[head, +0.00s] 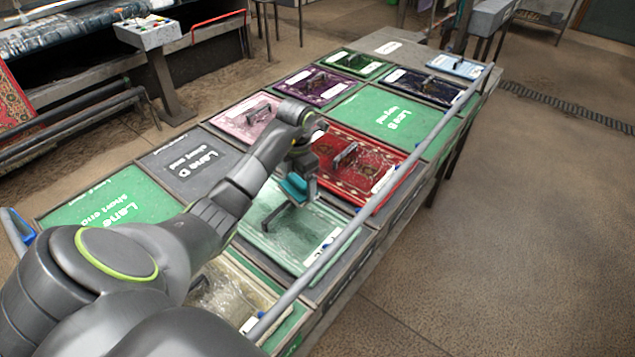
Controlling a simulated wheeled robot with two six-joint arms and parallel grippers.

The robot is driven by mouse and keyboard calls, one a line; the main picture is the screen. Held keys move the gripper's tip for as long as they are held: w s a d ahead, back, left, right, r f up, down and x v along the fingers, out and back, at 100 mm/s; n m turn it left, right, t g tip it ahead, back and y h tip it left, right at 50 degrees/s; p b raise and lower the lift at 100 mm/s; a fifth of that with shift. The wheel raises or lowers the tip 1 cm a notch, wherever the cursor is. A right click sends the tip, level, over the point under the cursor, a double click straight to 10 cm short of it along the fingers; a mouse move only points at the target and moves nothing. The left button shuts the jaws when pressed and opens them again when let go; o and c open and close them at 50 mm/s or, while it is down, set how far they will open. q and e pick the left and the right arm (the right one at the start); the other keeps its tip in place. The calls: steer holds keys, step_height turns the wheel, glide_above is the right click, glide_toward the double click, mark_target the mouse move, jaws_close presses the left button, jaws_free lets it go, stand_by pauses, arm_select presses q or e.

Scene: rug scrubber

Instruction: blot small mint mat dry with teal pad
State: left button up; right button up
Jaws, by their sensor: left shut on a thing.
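The small mint mat (288,248) lies on the long table, pale green with a wet-looking sheen and a white label at its right edge. My left gripper (300,178) is above the upper part of this mat, shut on the teal pad (293,188). The pad is just over the mat; I cannot tell whether it touches. A grey bracket-like piece lies under the pad on the mat, partly hidden. My right gripper is not in view.
A red patterned mat (365,172) lies beyond the mint mat, and a pink one (238,122) to its upper left. A beige mat (222,290) is nearer me. A grey rail (340,240) runs along the table's right edge.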

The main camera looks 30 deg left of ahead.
arm_select(q)
steer(key=s+d+n+p, duration=0.2)
steer(key=d+p, duration=0.3)
steer(key=d, duration=0.2)
steer(key=f+b, duration=0.1)
steer(key=f, duration=0.1)
steer(key=f+b, duration=0.2)
steer(key=shift+s+d+f, duration=0.1)
steer(key=shift+d+f, duration=0.1)
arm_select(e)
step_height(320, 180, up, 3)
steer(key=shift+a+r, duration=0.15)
arm_select(q)
steer(key=shift+r, duration=0.1)
steer(key=shift+f, duration=0.2)
steer(key=shift+f+b, duration=0.4)
steer(key=shift+b, duration=0.2)
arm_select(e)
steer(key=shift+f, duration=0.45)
arm_select(q)
steer(key=shift+s+f, duration=0.1)
steer(key=shift+f, duration=0.05)
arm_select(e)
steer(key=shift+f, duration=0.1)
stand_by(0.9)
